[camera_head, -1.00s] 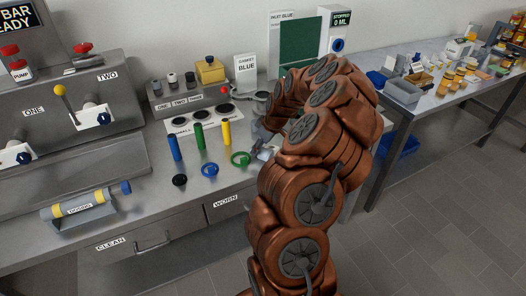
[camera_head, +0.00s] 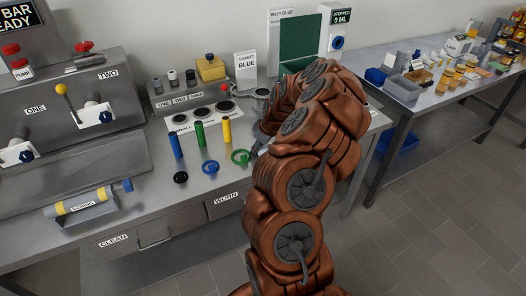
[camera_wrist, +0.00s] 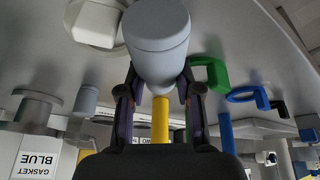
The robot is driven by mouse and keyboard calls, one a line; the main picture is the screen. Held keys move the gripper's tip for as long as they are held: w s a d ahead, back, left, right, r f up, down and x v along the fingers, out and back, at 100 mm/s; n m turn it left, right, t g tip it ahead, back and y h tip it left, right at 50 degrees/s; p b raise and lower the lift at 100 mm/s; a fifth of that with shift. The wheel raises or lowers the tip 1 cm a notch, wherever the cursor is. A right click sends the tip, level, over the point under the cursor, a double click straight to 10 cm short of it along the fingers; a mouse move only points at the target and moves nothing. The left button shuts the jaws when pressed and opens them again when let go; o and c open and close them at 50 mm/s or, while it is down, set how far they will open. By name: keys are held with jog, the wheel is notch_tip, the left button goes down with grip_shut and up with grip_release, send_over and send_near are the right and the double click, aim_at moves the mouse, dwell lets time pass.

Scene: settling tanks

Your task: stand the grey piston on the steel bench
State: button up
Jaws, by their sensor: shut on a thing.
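My gripper (camera_wrist: 160,98) is shut on the grey piston (camera_wrist: 157,50), a plain pale grey cylinder between its two fingers in the wrist view. The grey steel of the bench fills the upper part of that view, behind the piston. I cannot tell whether the piston touches it. In the head view the steel bench (camera_head: 155,203) runs below the wall. My copper-coloured arm reaches over its right part and hides most of my gripper and the piston there.
Blue (camera_head: 176,146), green (camera_head: 200,134) and yellow rods (camera_head: 227,130) stand left of my arm. Black (camera_head: 181,178), blue (camera_head: 211,167) and green rings (camera_head: 241,157) lie in front. A GASKET BLUE sign (camera_head: 246,66) stands behind.

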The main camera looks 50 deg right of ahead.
grip_shut()
jog(key=shift+r, duration=0.1)
